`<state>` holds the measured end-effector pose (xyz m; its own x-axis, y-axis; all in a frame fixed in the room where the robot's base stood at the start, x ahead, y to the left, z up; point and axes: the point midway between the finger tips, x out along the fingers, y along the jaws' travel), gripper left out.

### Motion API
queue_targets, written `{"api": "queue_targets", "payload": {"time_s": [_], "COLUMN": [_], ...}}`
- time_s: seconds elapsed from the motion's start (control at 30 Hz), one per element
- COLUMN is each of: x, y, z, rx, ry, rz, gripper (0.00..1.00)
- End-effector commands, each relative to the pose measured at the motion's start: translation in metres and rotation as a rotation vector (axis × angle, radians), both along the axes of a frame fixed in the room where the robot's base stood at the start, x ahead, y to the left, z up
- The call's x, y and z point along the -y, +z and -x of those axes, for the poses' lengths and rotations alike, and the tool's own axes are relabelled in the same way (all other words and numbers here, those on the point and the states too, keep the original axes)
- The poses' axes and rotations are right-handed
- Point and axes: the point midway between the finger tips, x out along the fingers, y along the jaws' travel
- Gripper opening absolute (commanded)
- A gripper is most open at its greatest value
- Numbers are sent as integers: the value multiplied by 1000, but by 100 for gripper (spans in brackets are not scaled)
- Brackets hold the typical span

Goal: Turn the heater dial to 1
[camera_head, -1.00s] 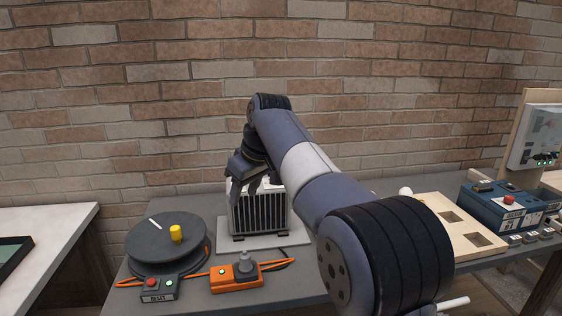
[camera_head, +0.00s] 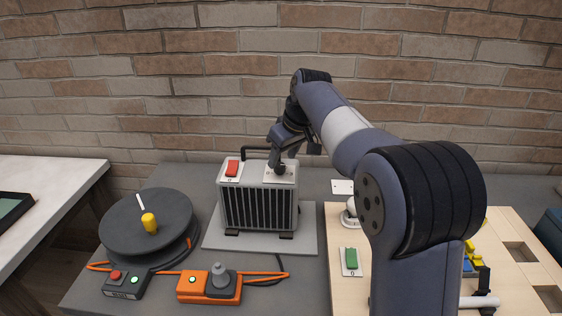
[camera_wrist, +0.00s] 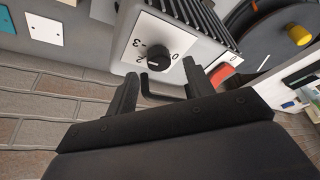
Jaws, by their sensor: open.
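The heater (camera_head: 258,208) is a pale box with dark vertical slats, standing on a grey base plate. Its black round dial (camera_head: 279,169) sits on a white plate at the right of its top. In the wrist view the dial (camera_wrist: 159,57) shows larger, with 0, 2 and 3 readable around it; I cannot make out a 1. A short pale mark shows on the knob, but its exact setting is unclear. My gripper (camera_wrist: 160,72) is open, its fingers to either side of the dial in that view; contact is not clear. In the head view my arm comes from the right.
A red switch (camera_head: 232,168) and a black handle (camera_head: 256,152) are on the heater's top, left of the dial. A dark turntable (camera_head: 145,222) and an orange control box (camera_head: 208,287) stand left and in front. A wooden board (camera_head: 338,290) lies to the right.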

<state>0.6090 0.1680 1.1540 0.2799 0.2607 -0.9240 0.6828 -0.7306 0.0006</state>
Motion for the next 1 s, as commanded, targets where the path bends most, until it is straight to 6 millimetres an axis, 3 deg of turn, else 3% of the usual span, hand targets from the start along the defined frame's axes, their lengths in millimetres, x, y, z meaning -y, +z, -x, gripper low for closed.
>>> {"api": "queue_targets", "payload": {"time_s": [0.2, 0.57, 1.0], "x": [-6, -7, -7], "y": [-23, -27, -26], "z": [-7, -8, -8], "rx": [-1, 0, 0], "ry": [0, 0, 0], "rz": [0, 0, 0], "gripper": [50, 49, 13]}}
